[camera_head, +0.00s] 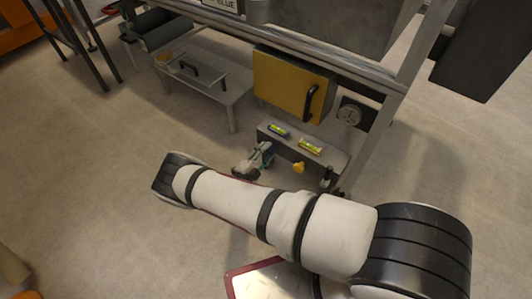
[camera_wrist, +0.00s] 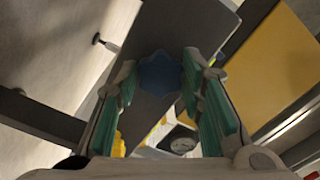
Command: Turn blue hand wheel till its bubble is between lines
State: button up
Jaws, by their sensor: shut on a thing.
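The blue hand wheel (camera_wrist: 159,73) has a lobed rim and shows between my fingertips in the wrist view. My gripper (camera_wrist: 160,85), with green pads on its fingers, is shut on the wheel. In the head view my gripper (camera_head: 262,152) is at the front of a low grey panel, and the blue wheel is hidden there. A blue-framed bubble level (camera_head: 279,131) with a yellow-green vial lies on the panel's top, just above my gripper. Its bubble is too small to place against the lines.
A yellow-framed level (camera_head: 310,147) and a yellow hand wheel (camera_head: 299,168) are right of my gripper. A black-handled knob (camera_head: 327,177) stands farther right. A yellow door (camera_head: 285,85) with a black handle is behind. The floor at left is open.

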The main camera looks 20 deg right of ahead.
jog(key=shift+n, duration=0.4)
jog(key=o, duration=1.1)
jog(key=shift+o, duration=0.2)
jog(key=v, duration=1.2)
jog(key=shift+w+a, duration=0.1)
